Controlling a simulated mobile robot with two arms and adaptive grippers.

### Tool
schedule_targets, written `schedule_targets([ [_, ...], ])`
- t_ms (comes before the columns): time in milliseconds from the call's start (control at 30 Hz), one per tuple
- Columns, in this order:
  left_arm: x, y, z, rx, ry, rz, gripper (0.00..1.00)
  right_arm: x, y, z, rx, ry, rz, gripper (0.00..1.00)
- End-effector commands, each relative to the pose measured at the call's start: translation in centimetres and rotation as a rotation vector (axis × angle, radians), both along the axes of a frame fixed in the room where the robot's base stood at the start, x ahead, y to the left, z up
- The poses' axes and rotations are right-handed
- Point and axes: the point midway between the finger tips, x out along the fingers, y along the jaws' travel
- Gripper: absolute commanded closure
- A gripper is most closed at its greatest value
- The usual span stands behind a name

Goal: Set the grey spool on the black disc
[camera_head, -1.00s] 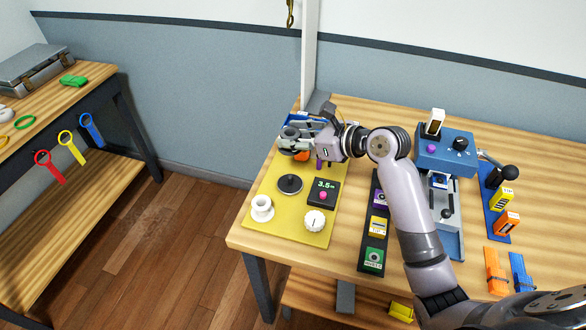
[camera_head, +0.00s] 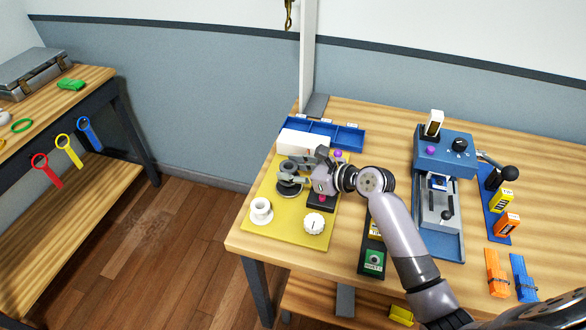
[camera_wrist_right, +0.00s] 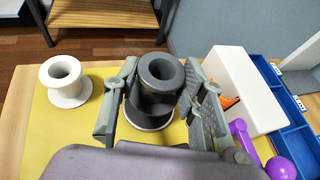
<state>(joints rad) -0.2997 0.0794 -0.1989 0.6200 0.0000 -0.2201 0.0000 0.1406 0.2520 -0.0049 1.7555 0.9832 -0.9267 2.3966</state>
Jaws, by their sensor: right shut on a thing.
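The grey spool (camera_head: 288,166) is upright between the fingers of my right gripper (camera_head: 296,174), which is shut on it. In the right wrist view the spool (camera_wrist_right: 160,84) shows its open top, with a finger on each side. The black disc (camera_head: 288,191) lies on the yellow mat directly below the spool, partly covered by the spool and the fingers. The spool is over the disc; I cannot tell whether it touches it. My left gripper is not in view.
A white spool (camera_head: 261,208) stands on the yellow mat (camera_head: 287,230), left of the disc. A white box (camera_head: 303,141) and a blue tray (camera_head: 350,137) are behind the gripper. A white dial (camera_head: 314,223) and a black box (camera_head: 320,204) are close on the right.

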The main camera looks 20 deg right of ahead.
Motion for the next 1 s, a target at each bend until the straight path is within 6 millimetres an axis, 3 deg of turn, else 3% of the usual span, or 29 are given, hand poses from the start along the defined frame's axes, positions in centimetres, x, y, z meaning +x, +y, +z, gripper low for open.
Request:
schedule_targets([
  [467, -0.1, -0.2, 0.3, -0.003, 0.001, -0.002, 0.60, 0.0, 0.0, -1.1, 0.001, -0.001, 0.000, 0.89],
  [500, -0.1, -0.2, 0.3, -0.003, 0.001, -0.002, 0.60, 0.0, 0.0, -1.2, 0.000, 0.000, 0.000, 0.60],
  [767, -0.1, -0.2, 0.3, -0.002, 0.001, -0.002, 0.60, 0.0, 0.0, -1.1, 0.000, 0.000, 0.000, 0.43],
  [1000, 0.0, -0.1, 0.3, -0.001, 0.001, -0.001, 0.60, 0.0, 0.0, -1.1, 0.000, 0.000, 0.000, 0.42],
])
